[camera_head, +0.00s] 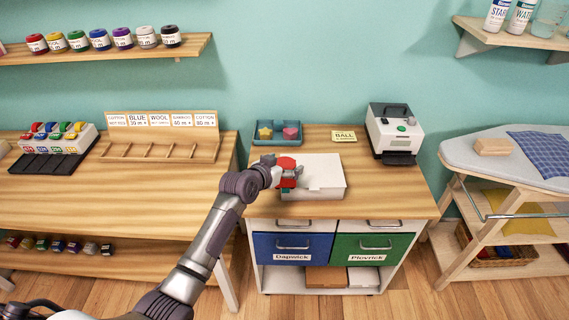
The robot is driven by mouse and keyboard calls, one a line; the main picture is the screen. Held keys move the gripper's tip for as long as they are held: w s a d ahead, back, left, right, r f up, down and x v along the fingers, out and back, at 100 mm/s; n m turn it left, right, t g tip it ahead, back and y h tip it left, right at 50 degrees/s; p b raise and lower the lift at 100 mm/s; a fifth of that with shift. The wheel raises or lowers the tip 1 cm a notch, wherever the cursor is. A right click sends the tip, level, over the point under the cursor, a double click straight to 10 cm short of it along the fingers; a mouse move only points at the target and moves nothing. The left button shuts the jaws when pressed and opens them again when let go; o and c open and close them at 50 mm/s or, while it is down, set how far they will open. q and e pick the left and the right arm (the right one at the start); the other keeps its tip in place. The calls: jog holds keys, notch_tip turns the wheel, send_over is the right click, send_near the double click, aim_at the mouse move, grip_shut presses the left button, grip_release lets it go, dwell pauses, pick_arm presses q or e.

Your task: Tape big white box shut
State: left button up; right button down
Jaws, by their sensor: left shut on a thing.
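The big white box (322,173) sits on the wooden top of the drawer cabinet, its top looking flat and closed. My left gripper (291,177) is at the box's left end, shut on a red tape dispenser (286,164). The dispenser is at the left part of the box; whether it touches the box I cannot tell, as my fingers partly cover it. My right gripper is not in view.
A teal tray (278,143) with a yellow and a pink piece stands behind the box. A "BALL" card (343,136) and a white-and-black machine (393,133) stand to the right. The cabinet top's front right is clear.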

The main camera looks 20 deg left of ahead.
aim_at(295, 164)
pick_arm(q)
jog(key=shift+p, duration=0.75)
dwell(1.8)
jog(key=shift+f, duration=0.1)
jog(key=shift+w+d, duration=0.25)
jog(key=shift+d, duration=0.45)
jog(key=shift+w+d, duration=0.2)
jog(key=shift+d, duration=0.5)
jog(key=shift+d, duration=0.15)
jog(key=shift+w+d, duration=0.25)
jog(key=shift+d, duration=0.35)
jog(key=shift+w+d, duration=0.2)
jog(key=shift+d, duration=0.45)
jog(key=shift+d, duration=0.1)
jog(key=shift+w+d, duration=0.25)
jog(key=shift+d, duration=0.4)
jog(key=shift+w+d, duration=0.25)
jog(key=shift+d, duration=0.35)
jog(key=shift+d, duration=0.15)
